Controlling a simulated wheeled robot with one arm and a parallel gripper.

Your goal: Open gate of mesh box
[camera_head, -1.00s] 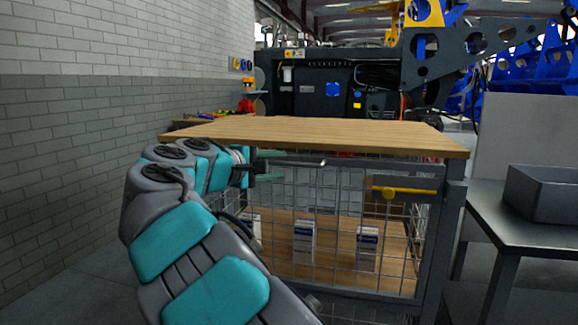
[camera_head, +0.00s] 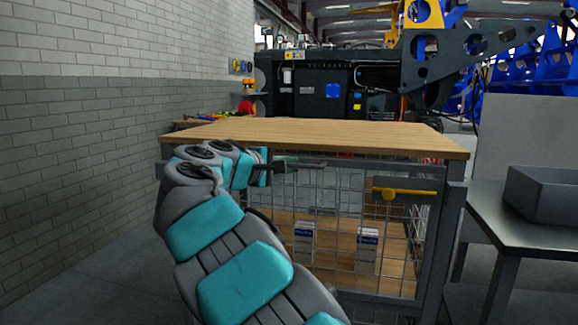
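The mesh box (camera_head: 451,215) has a dark frame and a wooden top (camera_head: 320,135). Its front gate (camera_head: 340,205) is a wire mesh panel that looks shut. A yellow handle (camera_head: 403,193) sits on a dark plate at the gate's upper right. My gripper (camera_head: 308,163) is at the gate's upper edge, just under the wooden top and left of the yellow handle, apart from it. My arm covers the left part of the gate. The fingers are small and dark here, so whether they are open or touching the gate is unclear.
White boxes (camera_head: 304,243) stand on the wooden floor inside the mesh box. A dark metal table (camera_head: 520,230) with a grey bin (camera_head: 545,193) stands at right. A brick wall (camera_head: 80,130) runs along the left. Floor between wall and box is clear.

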